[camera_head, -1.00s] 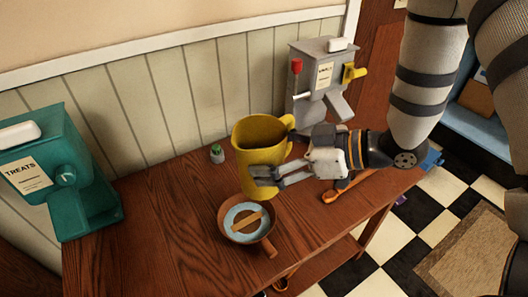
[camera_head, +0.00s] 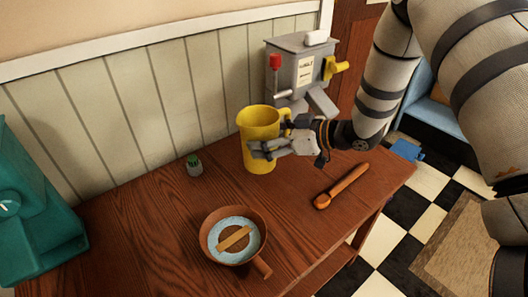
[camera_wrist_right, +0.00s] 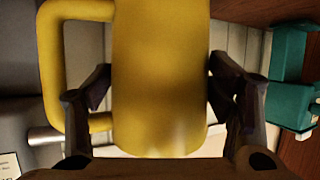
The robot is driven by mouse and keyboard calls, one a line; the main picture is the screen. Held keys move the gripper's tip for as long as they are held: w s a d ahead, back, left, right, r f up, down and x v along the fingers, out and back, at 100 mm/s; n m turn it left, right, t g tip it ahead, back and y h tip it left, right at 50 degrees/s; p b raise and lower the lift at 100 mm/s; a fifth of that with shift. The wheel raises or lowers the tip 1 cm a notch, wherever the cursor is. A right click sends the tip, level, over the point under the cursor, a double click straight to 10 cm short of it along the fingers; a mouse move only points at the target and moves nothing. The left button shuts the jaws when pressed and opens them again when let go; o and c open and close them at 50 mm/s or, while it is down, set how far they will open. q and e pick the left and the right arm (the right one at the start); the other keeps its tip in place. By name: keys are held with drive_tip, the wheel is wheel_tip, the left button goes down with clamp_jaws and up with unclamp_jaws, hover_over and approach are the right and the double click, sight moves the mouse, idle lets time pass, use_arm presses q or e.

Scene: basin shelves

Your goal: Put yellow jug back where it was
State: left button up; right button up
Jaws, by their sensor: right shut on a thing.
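The yellow jug (camera_head: 259,126) is upright near the back of the wooden table, in front of the panelled wall. My right gripper (camera_head: 262,150) is shut on its body from the near right side. In the right wrist view the jug (camera_wrist_right: 160,80) fills the middle, with its handle on the left and a finger of my right gripper (camera_wrist_right: 160,100) on each side. I cannot tell whether the jug's base touches the table. My left gripper is not in view.
A brown pan (camera_head: 233,256) with a blue ring stands in front on the table (camera_head: 130,250). A small plant pot (camera_head: 194,166) is left of the jug.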

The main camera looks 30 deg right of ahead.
drive_tip(key=shift+w+d+f, duration=0.3)
drive_tip(key=shift+w+f, duration=0.25)
drive_tip(key=shift+f, duration=0.25)
wheel_tip(320, 180, down, 3)
drive_tip(key=shift+w+d+f+b, duration=0.1)
drive_tip(key=shift+w+f+b, duration=0.1)
drive_tip(key=shift+b, duration=0.45)
drive_tip(key=shift+r, duration=0.2)
use_arm(q)
drive_tip(key=shift+s+f, duration=0.65)
drive_tip(key=shift+f, duration=0.1)
use_arm(e)
drive_tip(key=shift+f, duration=0.1)
drive_tip(key=o, duration=1.7)
drive_tip(key=shift+f, duration=0.1)
use_arm(q)
drive_tip(key=w+r+p, duration=0.2)
drive_tip(key=shift+w+r+p, duration=0.2)
drive_tip(key=shift+r+p, duration=0.15)
drive_tip(key=shift+r, duration=0.05)
use_arm(e)
drive_tip(key=v, duration=1.2)
drive_tip(key=shift+s, duration=0.1)
